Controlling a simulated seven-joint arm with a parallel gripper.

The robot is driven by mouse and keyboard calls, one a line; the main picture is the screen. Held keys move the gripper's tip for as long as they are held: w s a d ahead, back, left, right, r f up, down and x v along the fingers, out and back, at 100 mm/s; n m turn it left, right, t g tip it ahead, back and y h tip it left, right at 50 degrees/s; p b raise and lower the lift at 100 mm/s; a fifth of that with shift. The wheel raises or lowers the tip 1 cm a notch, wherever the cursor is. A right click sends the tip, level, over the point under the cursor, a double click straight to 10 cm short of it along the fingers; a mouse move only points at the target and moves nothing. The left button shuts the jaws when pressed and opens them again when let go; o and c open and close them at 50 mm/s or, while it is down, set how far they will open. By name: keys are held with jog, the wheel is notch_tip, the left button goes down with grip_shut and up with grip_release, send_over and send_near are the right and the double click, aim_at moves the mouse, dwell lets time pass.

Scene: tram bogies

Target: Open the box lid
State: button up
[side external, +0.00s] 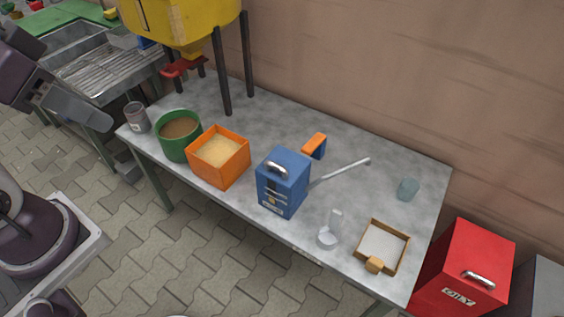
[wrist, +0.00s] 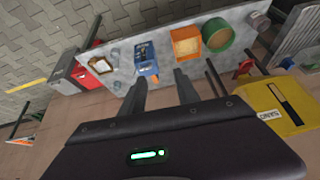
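A blue box (side external: 283,183) with a metal handle on its closed top stands upright near the middle of the table's front edge. It also shows in the wrist view (wrist: 143,51). A red box (side external: 466,268) with a metal handle and an "OILY" label stands beyond the table's right end; its lid looks closed. I cannot tell which box the task means. My gripper (wrist: 158,90) is open and empty, with its two fingers apart in the wrist view. In the side view it is at the far left, well away from both boxes.
The grey table (side external: 270,118) also carries a green tub (side external: 178,148), an orange bin (side external: 232,172), an orange block (side external: 315,143), a clear scoop (side external: 329,237), and a wooden tray (side external: 400,262). A yellow hopper (side external: 190,20) on dark legs stands at the back left.

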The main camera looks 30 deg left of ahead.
jog(key=w+d+m+g, duration=0.1)
jog(key=w+m, duration=0.3)
jog(key=w, duration=0.5)
jog(key=m+g, duration=0.2)
jog(key=m, duration=1.2)
send_over(274, 164)
jog(key=s, duration=0.2)
jog(key=s+f+x, duration=0.1)
jog(key=s+x, duration=0.2)
jog(key=x, duration=0.9)
jog(key=s+x, duration=0.3)
jog(key=x, duration=1.5)
jog(key=shift+w+f, duration=0.35)
jog(key=shift+w, duration=0.05)
jog(key=shift+w+f, duration=0.1)
jog(key=shift+f, duration=0.45)
grip_shut()
